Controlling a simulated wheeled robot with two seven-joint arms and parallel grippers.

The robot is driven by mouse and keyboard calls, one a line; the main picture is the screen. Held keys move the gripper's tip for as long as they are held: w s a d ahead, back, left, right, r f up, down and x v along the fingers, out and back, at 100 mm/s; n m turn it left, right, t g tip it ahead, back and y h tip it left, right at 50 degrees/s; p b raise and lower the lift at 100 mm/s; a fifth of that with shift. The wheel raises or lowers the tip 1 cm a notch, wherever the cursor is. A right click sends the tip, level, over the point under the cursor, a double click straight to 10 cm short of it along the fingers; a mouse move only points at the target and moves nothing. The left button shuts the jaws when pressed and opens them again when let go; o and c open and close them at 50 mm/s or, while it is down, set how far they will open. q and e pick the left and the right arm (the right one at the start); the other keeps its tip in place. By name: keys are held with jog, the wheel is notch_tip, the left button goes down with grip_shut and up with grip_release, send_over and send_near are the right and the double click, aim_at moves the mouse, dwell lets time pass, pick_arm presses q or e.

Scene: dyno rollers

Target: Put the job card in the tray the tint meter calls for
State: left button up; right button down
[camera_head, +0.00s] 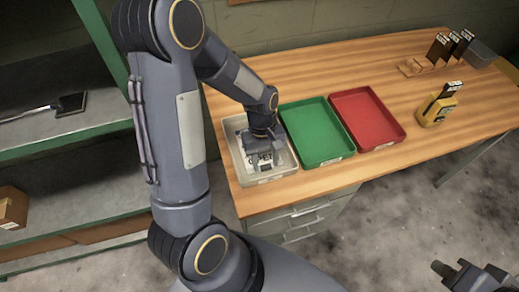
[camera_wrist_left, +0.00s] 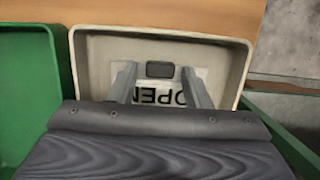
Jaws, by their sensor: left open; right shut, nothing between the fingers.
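A white card (camera_wrist_left: 152,96) with large dark letters, seemingly "OPEN", lies in the pale grey tray (camera_head: 238,165), which is the leftmost of three trays. My left gripper (camera_head: 267,152) reaches down into that tray over the card. In the left wrist view its two fingers (camera_wrist_left: 158,72) are apart, with the card and a dark rectangle showing between them. I cannot tell whether the fingertips touch the card. The yellow tint meter (camera_head: 436,111) stands on the bench at the right; its reading is too small to make out. My right gripper (camera_head: 470,278) is shut and empty at the lower right.
A green tray (camera_head: 318,150) and a red tray (camera_head: 382,135) sit beside the grey one on the wooden bench (camera_head: 420,70). Dark upright sample cards (camera_head: 450,45) and a grey box (camera_head: 480,55) stand at the far right. A green-framed shelf (camera_head: 70,145) is at left.

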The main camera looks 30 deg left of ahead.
pick_arm(q)
jog(key=c, duration=0.7)
notch_tip(320, 180, up, 8)
jog(key=p, duration=0.7)
dwell(0.3)
